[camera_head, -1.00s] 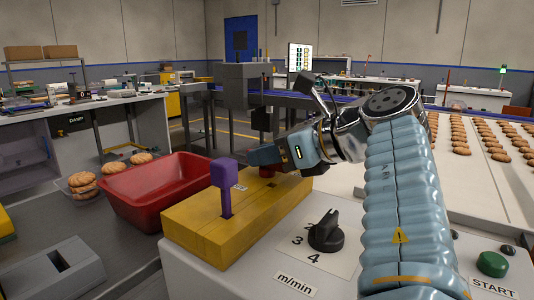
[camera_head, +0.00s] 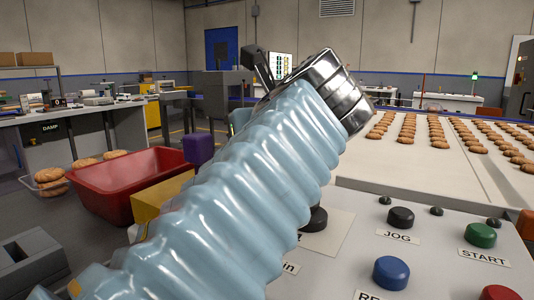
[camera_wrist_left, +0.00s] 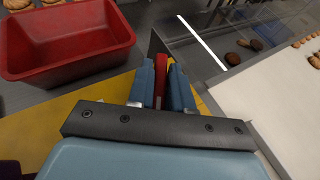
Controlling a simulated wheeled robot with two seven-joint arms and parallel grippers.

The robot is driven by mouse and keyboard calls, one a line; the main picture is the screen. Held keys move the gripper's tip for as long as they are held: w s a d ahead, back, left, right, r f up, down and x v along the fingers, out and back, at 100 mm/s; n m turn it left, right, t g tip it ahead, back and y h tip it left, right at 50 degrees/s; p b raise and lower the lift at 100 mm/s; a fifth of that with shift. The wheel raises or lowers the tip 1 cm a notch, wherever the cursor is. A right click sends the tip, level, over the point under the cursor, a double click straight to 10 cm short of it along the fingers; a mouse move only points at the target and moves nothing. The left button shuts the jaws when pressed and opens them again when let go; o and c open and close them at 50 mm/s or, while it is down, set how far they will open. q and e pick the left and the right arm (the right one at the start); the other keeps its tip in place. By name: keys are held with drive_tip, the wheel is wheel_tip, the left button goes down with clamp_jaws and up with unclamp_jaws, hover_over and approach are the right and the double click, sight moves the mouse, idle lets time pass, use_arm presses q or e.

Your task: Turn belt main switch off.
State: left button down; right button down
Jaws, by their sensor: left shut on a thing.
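My left arm crosses the head view from the lower left, and its forearm hides its gripper there. In the left wrist view my left gripper (camera_wrist_left: 160,72) is shut on a red handle (camera_wrist_left: 161,78), gripped between its two blue fingers. The handle is at the yellow box (camera_wrist_left: 95,108). The red handle is hidden in the head view. My right gripper is not in view.
A red tray (camera_head: 112,205) stands left of the yellow box, with a clear tub of biscuits (camera_head: 48,178) beyond it. The panel at right carries a black JOG button (camera_head: 400,217), a blue button (camera_head: 391,272) and a green START button (camera_head: 481,235). Biscuit rows lie on the white belt (camera_head: 390,160).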

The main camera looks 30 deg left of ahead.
use_arm(q)
drive_tip(key=m+t+h+b, duration=0.1)
drive_tip(key=b, duration=0.1)
drive_tip(key=m+t+h+b, duration=0.1)
drive_tip(key=m+b, duration=0.1)
drive_tip(key=shift+f+t+h, duration=0.2)
drive_tip(key=shift+t+h, duration=0.1)
drive_tip(key=shift+h, duration=0.1)
drive_tip(key=shift+r+m+h+b, duration=0.15)
drive_tip(key=shift+m+h+b, duration=0.25)
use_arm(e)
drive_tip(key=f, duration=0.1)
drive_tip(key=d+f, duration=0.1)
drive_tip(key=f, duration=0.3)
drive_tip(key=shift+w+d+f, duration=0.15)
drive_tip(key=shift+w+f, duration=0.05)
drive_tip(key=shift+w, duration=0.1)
use_arm(q)
drive_tip(key=shift+t, duration=0.3)
drive_tip(key=c, duration=1.1)
unclamp_jaws()
